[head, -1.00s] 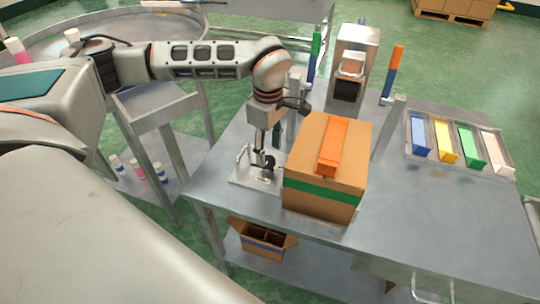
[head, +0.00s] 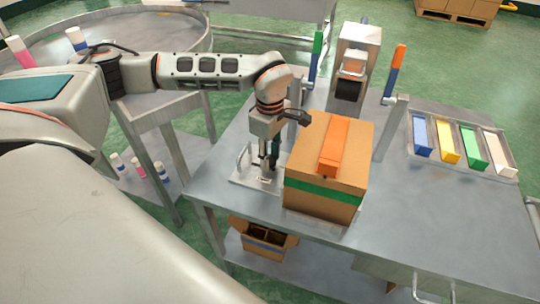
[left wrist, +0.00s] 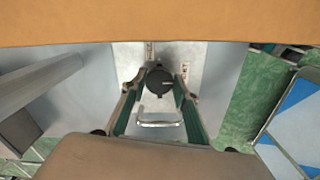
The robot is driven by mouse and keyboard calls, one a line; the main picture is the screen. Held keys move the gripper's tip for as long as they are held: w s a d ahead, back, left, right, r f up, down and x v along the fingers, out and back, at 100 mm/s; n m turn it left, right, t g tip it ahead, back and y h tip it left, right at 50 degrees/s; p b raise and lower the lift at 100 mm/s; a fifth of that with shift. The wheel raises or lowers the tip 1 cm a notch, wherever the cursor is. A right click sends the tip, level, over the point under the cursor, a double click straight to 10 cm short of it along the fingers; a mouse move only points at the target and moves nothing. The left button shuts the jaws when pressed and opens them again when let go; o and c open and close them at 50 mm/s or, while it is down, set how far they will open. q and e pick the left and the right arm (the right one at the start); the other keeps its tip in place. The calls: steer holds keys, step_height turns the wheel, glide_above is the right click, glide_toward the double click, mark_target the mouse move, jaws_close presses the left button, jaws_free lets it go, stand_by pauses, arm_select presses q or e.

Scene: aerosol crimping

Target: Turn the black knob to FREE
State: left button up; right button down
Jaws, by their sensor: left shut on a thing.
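The black knob (left wrist: 159,82) sits on a pale plate (left wrist: 165,55) in the left wrist view. A short light mark on it points to the right of that view. Small labels lie beyond the knob and to its right, too small to read. My left gripper (left wrist: 155,86) is shut on the knob, one finger on each side. In the head view my left gripper (head: 268,172) points down onto the plate (head: 246,178) and mostly hides the knob. My right gripper is in neither view.
A cardboard box (head: 325,185) with orange and green tape stands close right of my left gripper. A metal handle (head: 243,158) rises from the plate. A press (head: 356,62) stands behind. Coloured bins (head: 447,140) lie right; the right tabletop is clear.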

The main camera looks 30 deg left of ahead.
arm_select(q)
steer(key=shift+r+n, duration=0.1)
steer(key=shift+n, duration=0.2)
steer(key=n+p, duration=0.2)
steer(key=shift+n, duration=0.3)
steer(key=n+p, duration=0.1)
steer(key=n, duration=0.2)
steer(key=shift+w+n+p, duration=0.1)
steer(key=shift+n+p, duration=0.2)
steer(key=n, duration=0.2)
steer(key=shift+n+p, duration=0.4)
steer(key=n, duration=0.2)
steer(key=shift+w+a+n, duration=0.1)
steer(key=shift+n, duration=0.2)
steer(key=n+p, duration=0.1)
steer(key=n, duration=0.3)
steer(key=shift+a+n, duration=0.1)
steer(key=shift+n, duration=0.7)
